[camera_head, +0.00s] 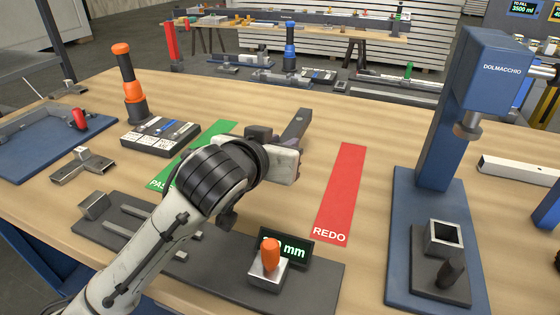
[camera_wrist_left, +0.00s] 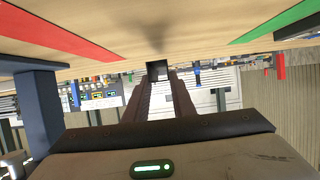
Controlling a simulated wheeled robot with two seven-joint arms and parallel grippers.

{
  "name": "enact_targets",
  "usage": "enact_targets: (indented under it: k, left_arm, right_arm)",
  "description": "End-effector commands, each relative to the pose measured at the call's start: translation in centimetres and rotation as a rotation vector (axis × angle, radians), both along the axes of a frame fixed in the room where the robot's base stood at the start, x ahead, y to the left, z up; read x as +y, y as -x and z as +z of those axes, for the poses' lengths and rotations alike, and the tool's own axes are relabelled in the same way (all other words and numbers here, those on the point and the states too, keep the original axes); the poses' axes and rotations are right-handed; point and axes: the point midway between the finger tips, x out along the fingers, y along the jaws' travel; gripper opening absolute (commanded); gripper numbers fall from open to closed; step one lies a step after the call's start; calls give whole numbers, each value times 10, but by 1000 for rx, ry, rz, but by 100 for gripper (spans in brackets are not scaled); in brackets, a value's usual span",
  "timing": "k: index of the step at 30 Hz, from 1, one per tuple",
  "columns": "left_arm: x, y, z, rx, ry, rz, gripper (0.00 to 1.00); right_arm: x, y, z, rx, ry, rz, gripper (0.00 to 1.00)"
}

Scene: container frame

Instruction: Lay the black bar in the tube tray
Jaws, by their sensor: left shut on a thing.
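My left gripper (camera_head: 297,122) reaches over the middle of the bench and points away from me. It is shut on a dark piece, which I take to be the black bar (camera_wrist_left: 157,69); its square end shows between the fingertips in the left wrist view. The gripper holds it above the bench, and its length is mostly hidden. A black compartment tray (camera_head: 160,140) with white labels and thin pieces in it stands left of the gripper; I cannot tell if this is the tube tray. My right gripper is not in view.
A green strip (camera_head: 207,145) and a red REDO strip (camera_head: 341,190) lie either side of my gripper. A dark gauge plate (camera_head: 315,285) is in front. A blue press (camera_head: 430,200) stands right, an orange-topped post (camera_head: 130,85) and blue plate (camera_head: 35,155) left.

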Motion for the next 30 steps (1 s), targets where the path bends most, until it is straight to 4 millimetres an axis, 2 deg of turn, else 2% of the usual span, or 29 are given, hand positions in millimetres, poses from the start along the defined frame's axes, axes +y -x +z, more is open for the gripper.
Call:
enact_targets:
  k: [3, 7, 19, 20, 23, 30]
  left_arm:
    - [1, 0, -24, 3, -3, 1, 0]
    - [0, 0, -39, 1, -1, -1, 0]
    - [0, 0, -44, 0, 0, 0, 0]
    - [0, 0, -45, 1, 0, 0, 25]
    - [0, 0, -45, 1, -1, 0, 41]
    - [0, 0, -44, 1, 0, 0, 42]
  right_arm:
    - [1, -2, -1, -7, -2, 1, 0]
    - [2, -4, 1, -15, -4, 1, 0]
    - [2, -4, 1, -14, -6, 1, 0]
    - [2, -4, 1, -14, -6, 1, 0]
    - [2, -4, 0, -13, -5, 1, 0]
    - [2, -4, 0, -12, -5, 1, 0]
